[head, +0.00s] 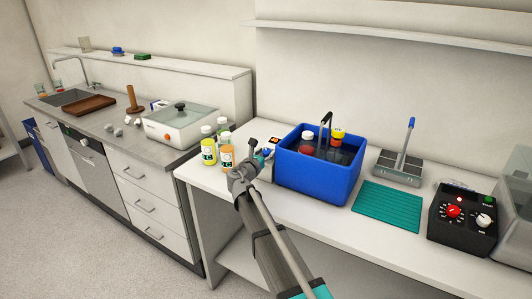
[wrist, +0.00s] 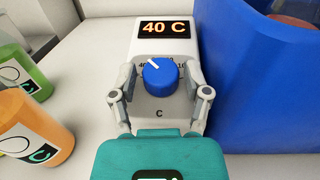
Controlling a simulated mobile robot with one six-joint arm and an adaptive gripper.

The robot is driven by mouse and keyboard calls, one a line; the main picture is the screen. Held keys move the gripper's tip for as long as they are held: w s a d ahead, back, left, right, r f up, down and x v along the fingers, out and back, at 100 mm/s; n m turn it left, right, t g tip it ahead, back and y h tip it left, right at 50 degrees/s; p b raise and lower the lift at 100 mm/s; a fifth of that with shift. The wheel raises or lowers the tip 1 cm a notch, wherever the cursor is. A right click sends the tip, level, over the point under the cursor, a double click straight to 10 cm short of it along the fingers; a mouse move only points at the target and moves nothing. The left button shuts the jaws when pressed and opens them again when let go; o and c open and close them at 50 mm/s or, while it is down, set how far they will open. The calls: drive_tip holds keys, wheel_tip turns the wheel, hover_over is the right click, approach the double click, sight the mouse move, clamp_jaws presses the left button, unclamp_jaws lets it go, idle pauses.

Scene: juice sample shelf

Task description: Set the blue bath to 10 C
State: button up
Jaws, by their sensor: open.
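The blue bath (head: 315,178) is a deep blue tub on the white bench in the head view. Its wall (wrist: 262,85) fills the right of the wrist view. A white control box stands to its left, with a display (wrist: 165,29) reading 40 C and a blue knob (wrist: 160,78). The knob's white pointer is turned to the upper left; the scale labels behind it are partly hidden. My gripper (wrist: 160,92) is open, with one finger on each side of the knob. I cannot tell whether the fingers touch it. In the head view my gripper (head: 257,163) is at the box.
A teal mat (head: 387,206), a grey caddy (head: 398,170) and a black box with knobs (head: 462,220) are to the right.

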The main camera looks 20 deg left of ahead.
drive_tip(key=shift+w+d, duration=0.1)
drive_tip(key=shift+w, duration=0.35)
drive_tip(key=shift+c, duration=0.2)
clamp_jaws()
